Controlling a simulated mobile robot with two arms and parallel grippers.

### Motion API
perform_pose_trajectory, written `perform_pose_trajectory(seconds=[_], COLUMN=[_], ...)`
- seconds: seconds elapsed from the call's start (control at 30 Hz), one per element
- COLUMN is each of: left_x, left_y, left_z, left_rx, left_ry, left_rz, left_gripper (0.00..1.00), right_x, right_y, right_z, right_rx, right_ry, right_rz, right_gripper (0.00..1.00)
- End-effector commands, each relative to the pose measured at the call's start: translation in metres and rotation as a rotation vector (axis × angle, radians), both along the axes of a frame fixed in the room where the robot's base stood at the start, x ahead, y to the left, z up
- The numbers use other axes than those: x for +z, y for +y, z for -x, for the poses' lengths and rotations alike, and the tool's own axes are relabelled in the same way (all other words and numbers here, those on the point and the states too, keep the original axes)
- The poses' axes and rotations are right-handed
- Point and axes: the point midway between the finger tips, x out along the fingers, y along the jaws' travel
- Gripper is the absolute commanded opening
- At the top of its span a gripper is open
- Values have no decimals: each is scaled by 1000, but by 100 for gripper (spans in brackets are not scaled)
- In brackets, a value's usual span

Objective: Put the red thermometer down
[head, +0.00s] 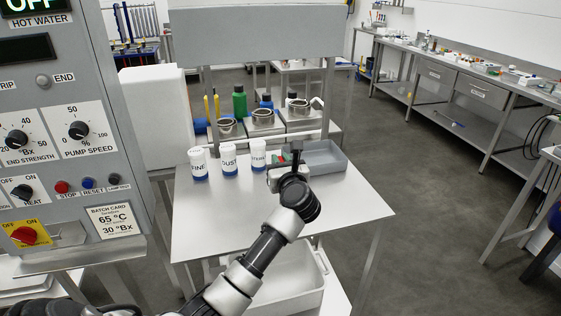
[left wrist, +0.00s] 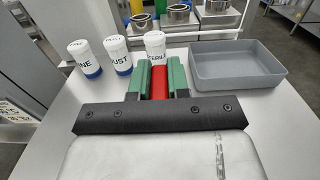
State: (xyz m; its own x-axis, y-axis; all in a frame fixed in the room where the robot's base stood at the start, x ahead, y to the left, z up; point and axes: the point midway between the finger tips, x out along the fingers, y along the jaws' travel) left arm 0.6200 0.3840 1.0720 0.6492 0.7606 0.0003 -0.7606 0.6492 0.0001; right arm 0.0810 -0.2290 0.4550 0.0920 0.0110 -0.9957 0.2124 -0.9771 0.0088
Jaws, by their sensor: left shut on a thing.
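My left gripper (left wrist: 160,82) is shut on the red thermometer (left wrist: 159,83), which shows as a red piece between its two green fingers in the left wrist view. In the head view the left gripper (head: 291,156) is over the white table (head: 227,225), in front of the grey tray (head: 325,160). The tray also shows in the left wrist view (left wrist: 245,80), to the right of the fingers and apart from them. The gripper hides most of the thermometer, and I cannot tell whether it touches the table. My right gripper is not in view.
Three white jars with blue bases, one marked DUST (head: 229,161), stand in a row left of the gripper. Steel pots (head: 263,117) and a green bottle (head: 240,101) stand behind the table. A control panel (head: 65,130) rises at the left. The table's front is clear.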

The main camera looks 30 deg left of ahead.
Motion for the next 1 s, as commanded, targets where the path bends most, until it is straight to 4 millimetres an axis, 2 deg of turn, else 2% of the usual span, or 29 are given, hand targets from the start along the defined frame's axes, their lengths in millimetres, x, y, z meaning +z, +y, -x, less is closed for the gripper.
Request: perform_pose_trajectory(seconds=[0.13,0.17,0.3,0.63,0.77,1.0], left_x=[-4,-2,-2,3,-3,-4], left_y=[0,0,0,0,-13,-53], left_z=[0,0,0,0,10,44], left_rx=[0,0,0,0,-3,-3], left_ry=[-1,-1,0,-1,0,-1], left_rz=[1,1,0,-1,3,6], left_gripper=[0,21,42,42,42,42], right_x=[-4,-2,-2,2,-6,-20], right_y=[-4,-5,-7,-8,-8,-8], right_z=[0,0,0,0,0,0], right_rx=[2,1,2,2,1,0], right_ry=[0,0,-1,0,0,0], right_rz=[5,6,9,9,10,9], right_gripper=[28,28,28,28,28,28])
